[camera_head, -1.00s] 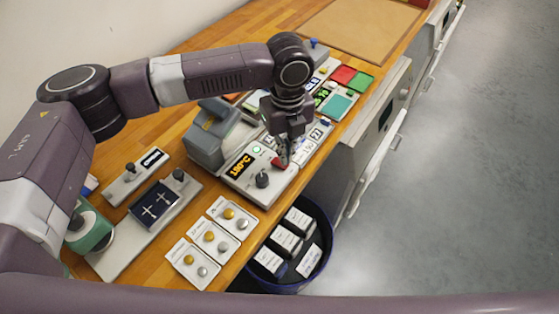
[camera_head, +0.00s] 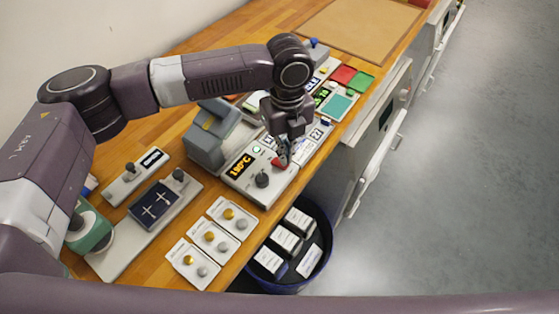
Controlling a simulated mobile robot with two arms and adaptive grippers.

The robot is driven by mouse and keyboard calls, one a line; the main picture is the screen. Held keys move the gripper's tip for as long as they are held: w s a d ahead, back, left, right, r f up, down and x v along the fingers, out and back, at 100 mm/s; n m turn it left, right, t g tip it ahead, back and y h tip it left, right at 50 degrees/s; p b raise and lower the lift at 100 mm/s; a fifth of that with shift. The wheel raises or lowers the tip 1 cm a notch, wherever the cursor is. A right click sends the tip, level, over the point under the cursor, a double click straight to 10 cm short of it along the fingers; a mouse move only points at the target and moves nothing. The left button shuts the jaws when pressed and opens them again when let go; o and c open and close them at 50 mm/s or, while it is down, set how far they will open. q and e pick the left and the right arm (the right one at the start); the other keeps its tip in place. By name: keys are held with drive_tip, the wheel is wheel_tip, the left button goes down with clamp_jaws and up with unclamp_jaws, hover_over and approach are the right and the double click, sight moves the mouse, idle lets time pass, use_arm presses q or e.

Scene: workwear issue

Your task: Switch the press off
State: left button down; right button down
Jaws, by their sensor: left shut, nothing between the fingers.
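The press (camera_head: 207,147) is a grey machine on the wooden bench, with a light control panel (camera_head: 238,178) at its front. The panel has a lit display (camera_head: 242,166) reading about 180°C, a green-ringed light (camera_head: 257,149) and a dark knob (camera_head: 262,180). A red switch (camera_head: 277,162) sits at the panel's far right part. My left gripper (camera_head: 284,158) is shut and points down at the red switch, its fingertips at or against it. The fingers partly hide the switch, so I cannot tell its position or whether they touch. My right gripper is not in view.
Small white trays (camera_head: 213,239) with gold and silver buttons lie near the front edge. A dark blue bin (camera_head: 325,262) with white-labelled boxes stands beside the bench. Red (camera_head: 344,75) and green (camera_head: 362,83) pads lie farther back. The floor at right is clear.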

use_arm(q)
drive_tip(key=shift+f, duration=1.05)
idle(0.4)
drive_tip(key=shift+r, duration=0.1)
wheel_tip(320, 180, up, 7)
drive_tip(key=p, duration=0.7)
idle(0.5)
